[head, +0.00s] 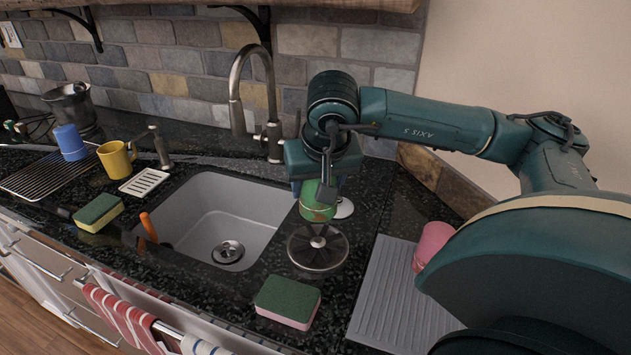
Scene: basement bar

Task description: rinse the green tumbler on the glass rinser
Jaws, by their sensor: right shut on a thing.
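The green tumbler (317,210) is in my right gripper (319,185), which is shut on it from above. The gripper body hides its upper part, and I cannot tell which way its mouth faces. The glass rinser (330,258) is a dark round spoked disc with a pale centre, set in the counter right of the sink. In the picture the tumbler is just above the rinser's far edge, and its lower end appears clear of the disc. My left gripper is not in view.
The sink (205,215) with its tap (240,95) lies left of the rinser. A green-and-pink sponge (287,300) is in front. A pink cup (433,243) stands at the grey ribbed mat (385,300) on the right. A yellow mug (117,160) and blue cup (70,142) are far left.

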